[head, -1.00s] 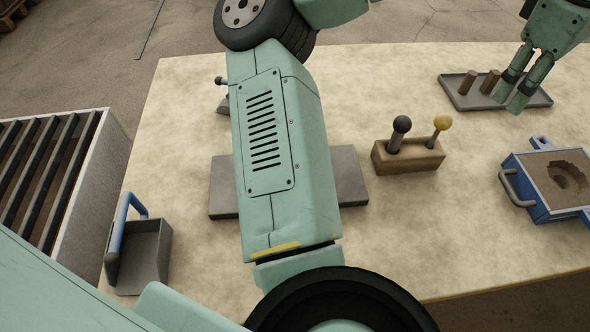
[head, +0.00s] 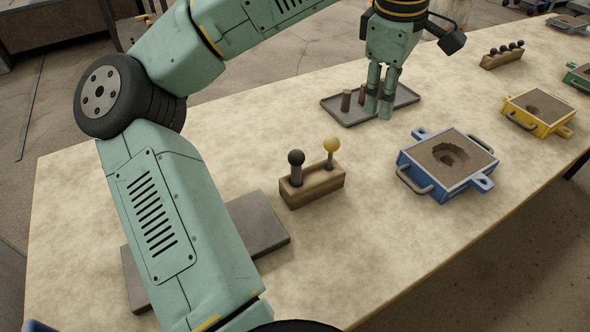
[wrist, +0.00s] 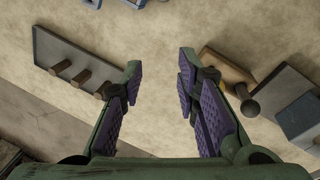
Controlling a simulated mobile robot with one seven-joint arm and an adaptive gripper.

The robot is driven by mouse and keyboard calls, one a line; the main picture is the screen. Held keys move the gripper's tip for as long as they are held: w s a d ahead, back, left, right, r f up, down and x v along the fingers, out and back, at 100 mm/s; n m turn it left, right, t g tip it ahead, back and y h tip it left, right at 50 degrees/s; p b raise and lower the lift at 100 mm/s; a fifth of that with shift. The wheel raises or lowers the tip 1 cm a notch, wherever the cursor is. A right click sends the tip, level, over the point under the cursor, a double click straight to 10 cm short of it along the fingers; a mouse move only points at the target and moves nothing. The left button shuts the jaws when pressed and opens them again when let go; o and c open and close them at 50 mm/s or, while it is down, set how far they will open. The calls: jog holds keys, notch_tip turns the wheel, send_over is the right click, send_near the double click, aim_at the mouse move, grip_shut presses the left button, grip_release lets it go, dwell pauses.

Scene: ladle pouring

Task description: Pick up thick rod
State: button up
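Short brown rods stand upright on a grey tray (head: 335,114). In the head view I see a left rod (head: 346,101) and a right rod (head: 362,94); the left one looks a little thicker. My gripper (head: 379,106) points down at the tray's right part, in front of it from this camera, and may hide another rod. In the wrist view my gripper (wrist: 160,66) is open with only bare tabletop between its fingers. There the tray (wrist: 50,48) lies left of the fingers, with several rods (wrist: 82,77) on it. Which is the thick one is hard to tell.
A wooden block (head: 312,186) holds a black-knobbed and a yellow-knobbed tool. A blue sand box (head: 446,165) stands right of it, with a yellow box (head: 538,112) beyond. A wooden rack (head: 502,58) is at the back. A grey plate (head: 262,226) lies under my arm.

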aim_at(297, 167)
jog(key=shift+o, duration=0.2)
jog(key=shift+o, duration=0.7)
jog(key=shift+a, duration=0.2)
jog(key=shift+o, duration=0.2)
jog(key=s+a+n, duration=0.2)
jog(key=a+n, duration=0.2)
jog(key=s+a+n+g, duration=0.1)
jog(key=a+n, duration=0.3)
jog(key=s+a+n+y, duration=0.1)
jog(key=s+a+n, duration=0.1)
jog(key=a+n, duration=0.2)
jog(key=shift+s+a+f+n+g, duration=0.15)
jog(key=shift+s+a+n+g, duration=0.15)
jog(key=shift+s+a+g, duration=0.15)
jog(key=shift+a+f, duration=0.1)
jog(key=shift+f, duration=0.25)
notch_tip(297, 167, down, 4)
jog(key=shift+f+p, duration=0.25)
jog(key=shift+p, duration=0.05)
jog(key=shift+a+f+p, duration=0.2)
jog(key=shift+f+p, duration=0.55)
jog(key=shift+f, duration=2)
jog(key=shift+c, duration=0.2)
grip_shut()
